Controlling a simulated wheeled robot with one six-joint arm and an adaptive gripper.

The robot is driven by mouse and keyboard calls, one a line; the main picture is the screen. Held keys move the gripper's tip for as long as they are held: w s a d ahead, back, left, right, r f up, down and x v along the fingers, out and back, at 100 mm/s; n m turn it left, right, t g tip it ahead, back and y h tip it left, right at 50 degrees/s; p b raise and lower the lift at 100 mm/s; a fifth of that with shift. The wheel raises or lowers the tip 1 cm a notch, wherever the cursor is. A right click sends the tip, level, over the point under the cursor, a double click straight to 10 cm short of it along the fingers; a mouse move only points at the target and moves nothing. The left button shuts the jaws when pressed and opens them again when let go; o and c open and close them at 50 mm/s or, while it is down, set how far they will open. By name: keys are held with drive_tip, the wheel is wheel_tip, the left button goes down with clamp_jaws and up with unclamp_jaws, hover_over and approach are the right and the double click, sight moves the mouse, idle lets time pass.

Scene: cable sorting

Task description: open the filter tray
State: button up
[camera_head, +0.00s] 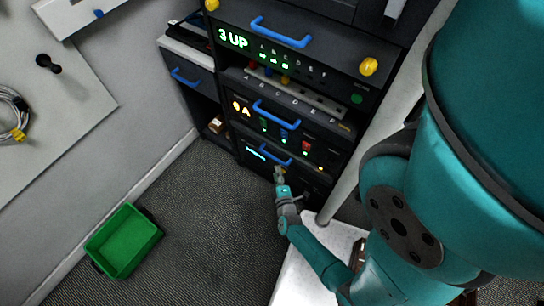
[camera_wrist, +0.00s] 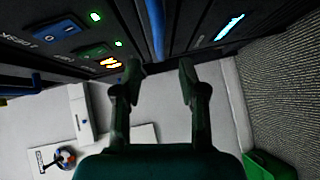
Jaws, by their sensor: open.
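The rack's lowest panel (camera_head: 262,166) with a cyan display carries a blue handle (camera_head: 277,155). No label that I can read names it as the filter tray, but it looks shut, flush with the rack. My gripper (camera_head: 279,172) is just below and in front of this handle. In the wrist view my gripper (camera_wrist: 160,70) is open and empty. A blue handle bar (camera_wrist: 157,28) shows beyond the fingertips, lined up between them. Whether either finger touches it I cannot tell. The cyan display (camera_wrist: 229,27) is to its right.
Above are a panel with a blue handle (camera_head: 277,113) and a top unit (camera_head: 288,52) reading "3 UP". A green bin (camera_head: 124,242) stands on the floor at left. A white surface (camera_head: 318,262) lies beside my arm. The carpet (camera_head: 205,225) before the rack is clear.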

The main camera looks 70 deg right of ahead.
sight(274, 157)
drive_tip(key=x, duration=0.9)
clamp_jaws()
